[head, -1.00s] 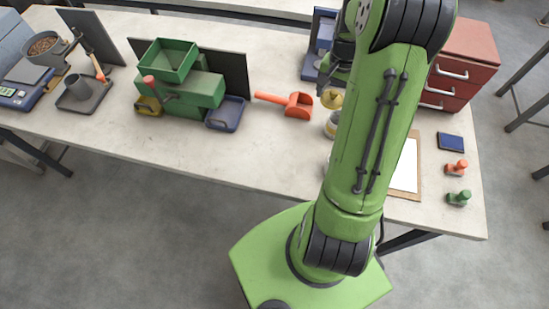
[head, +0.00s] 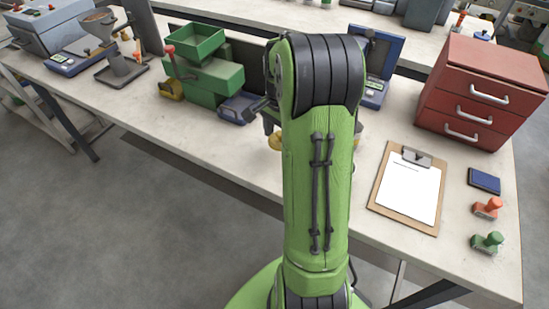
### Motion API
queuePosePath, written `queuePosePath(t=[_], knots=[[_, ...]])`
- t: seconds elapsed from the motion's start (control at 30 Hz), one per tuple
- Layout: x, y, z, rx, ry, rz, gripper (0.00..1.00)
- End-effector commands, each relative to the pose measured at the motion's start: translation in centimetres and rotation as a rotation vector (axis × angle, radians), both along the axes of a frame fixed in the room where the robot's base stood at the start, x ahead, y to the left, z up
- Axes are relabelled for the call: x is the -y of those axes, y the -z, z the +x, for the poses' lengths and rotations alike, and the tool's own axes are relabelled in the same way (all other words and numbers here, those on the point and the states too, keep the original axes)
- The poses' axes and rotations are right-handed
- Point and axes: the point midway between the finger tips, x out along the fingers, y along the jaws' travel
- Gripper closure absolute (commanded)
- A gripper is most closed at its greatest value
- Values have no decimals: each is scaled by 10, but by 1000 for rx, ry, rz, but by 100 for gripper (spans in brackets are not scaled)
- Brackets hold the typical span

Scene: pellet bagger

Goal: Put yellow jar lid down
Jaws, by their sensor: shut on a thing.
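The yellow jar lid (head: 275,141) shows at the left edge of my arm in the head view. My gripper (head: 271,127) is shut on it, partly hidden behind my own arm. The lid appears over the bench's front part, but I cannot tell how high it is or whether it touches the surface. The jar is hidden behind my arm.
The bench (head: 215,148) has bare room left of the lid. A green machine (head: 213,80) with a blue tray (head: 238,107) stands behind. A clipboard (head: 408,190), stamps (head: 487,207) and red drawers (head: 480,95) lie right of my arm.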

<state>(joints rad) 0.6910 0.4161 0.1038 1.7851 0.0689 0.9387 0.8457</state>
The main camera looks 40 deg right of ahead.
Motion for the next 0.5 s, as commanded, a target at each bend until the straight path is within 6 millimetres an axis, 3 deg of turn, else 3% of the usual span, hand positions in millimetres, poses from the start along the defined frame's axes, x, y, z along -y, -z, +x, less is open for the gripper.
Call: queuePosePath(t=[0.23, 0.5], knots=[[0, 52, 0, -1, -2, 1, 57], [0, 57, 0, 2, -3, -2, 57]])
